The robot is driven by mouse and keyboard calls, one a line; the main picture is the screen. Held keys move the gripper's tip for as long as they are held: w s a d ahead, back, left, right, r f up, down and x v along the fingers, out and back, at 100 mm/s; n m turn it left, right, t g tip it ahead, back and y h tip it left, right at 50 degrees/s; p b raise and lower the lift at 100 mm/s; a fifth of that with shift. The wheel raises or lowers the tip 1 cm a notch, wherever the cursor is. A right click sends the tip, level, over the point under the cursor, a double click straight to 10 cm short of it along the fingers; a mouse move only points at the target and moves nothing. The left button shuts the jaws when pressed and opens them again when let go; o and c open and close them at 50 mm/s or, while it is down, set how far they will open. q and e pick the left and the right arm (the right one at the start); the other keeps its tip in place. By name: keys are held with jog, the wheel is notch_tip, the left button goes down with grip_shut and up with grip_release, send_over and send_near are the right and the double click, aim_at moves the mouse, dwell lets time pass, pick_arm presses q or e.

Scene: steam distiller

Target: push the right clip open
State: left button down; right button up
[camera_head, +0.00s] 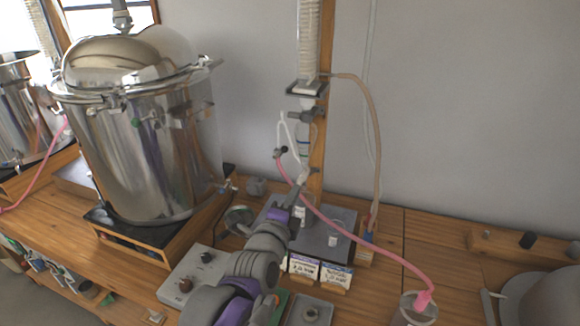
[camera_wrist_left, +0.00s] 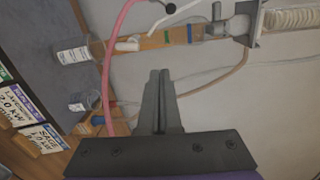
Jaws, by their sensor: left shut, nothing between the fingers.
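The steel still pot (camera_head: 150,150) with its domed lid (camera_head: 125,60) stands on a wooden base at the left. Small clips sit along its rim; the one at the rim's right side (camera_head: 207,62) is small, and I cannot tell whether it is open or closed. My left gripper (camera_head: 298,188) is well right of the pot, in front of the glass column stand, touching nothing that I can make out. Its fingers are together and empty in the left wrist view (camera_wrist_left: 160,100). The pot is not in the left wrist view. My right gripper is not in view.
The condenser column (camera_head: 309,40) and its wooden post stand behind my left gripper. A pink hose (camera_head: 375,248) runs past it to a beaker (camera_head: 418,308).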

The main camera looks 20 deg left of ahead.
aim_at(281, 152)
pick_arm(q)
jog(key=shift+w+a+r+m+t+y, duration=0.3)
jog(key=shift+w+a+r+m+t, duration=0.1)
jog(key=shift+w+r+m, duration=0.15)
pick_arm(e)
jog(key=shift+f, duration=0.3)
pick_arm(q)
jog(key=w, duration=0.9)
jog(key=shift+w+a, duration=0.35)
jog(key=shift+w, duration=0.05)
jog(key=shift+w+a+r, duration=0.2)
jog(key=shift+a, duration=0.6)
jog(key=shift+w+a+r, duration=0.1)
jog(key=shift+a, duration=0.5)
jog(key=shift+w+a+r, duration=0.1)
jog(key=shift+a, duration=0.45)
jog(key=shift+s+r+n, duration=0.1)
jog(key=shift+r+n, duration=0.1)
jog(key=shift+n, duration=0.05)
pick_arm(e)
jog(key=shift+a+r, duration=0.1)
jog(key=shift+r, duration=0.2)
